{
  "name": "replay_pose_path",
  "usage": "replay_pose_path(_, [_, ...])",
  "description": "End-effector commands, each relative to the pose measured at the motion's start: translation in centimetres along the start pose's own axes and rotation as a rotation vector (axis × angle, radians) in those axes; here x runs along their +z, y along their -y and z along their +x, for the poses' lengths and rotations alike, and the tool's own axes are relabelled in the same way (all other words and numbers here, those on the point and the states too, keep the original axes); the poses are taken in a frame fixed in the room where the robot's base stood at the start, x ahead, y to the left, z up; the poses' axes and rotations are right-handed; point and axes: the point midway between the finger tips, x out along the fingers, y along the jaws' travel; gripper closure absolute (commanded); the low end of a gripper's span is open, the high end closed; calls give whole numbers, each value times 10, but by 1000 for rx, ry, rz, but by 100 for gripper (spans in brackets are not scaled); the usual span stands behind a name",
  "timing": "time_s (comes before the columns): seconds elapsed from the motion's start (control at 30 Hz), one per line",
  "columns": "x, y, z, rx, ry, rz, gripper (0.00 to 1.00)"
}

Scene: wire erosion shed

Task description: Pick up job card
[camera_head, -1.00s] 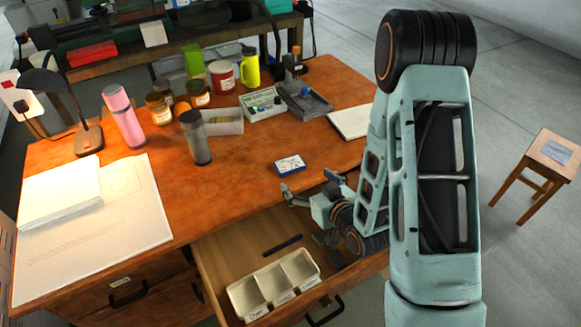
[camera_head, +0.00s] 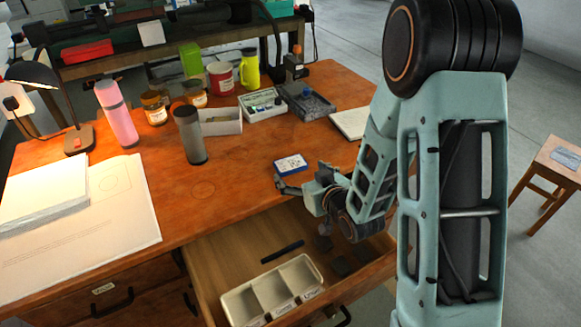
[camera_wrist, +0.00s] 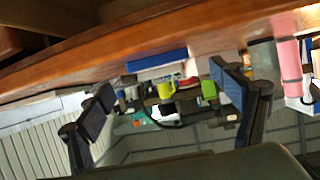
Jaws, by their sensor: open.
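A small flat blue and white piece (camera_head: 291,163), which looks like the job card, lies on the desk close to its front edge. In the wrist view its blue edge (camera_wrist: 157,60) shows between my two fingers. My gripper (camera_head: 302,178) is open and empty, just in front of the card and above the desk edge. The fingers of my gripper (camera_wrist: 162,80) also show spread apart in the wrist view. The card appears apart from the fingers, though the exact gap is hard to tell.
The drawer (camera_head: 225,265) below stands open with a white divided tray (camera_head: 249,303) and a dark bar (camera_head: 282,251).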

Motion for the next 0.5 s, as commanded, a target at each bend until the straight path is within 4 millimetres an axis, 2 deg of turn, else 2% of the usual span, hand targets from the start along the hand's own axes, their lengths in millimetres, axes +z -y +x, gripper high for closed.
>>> replay_pose_path(0.3, [-3,-1,42,-1,0,-1,15])
replay_pose_path(0.5, [-3,-1,51,-1,0,-1,15])
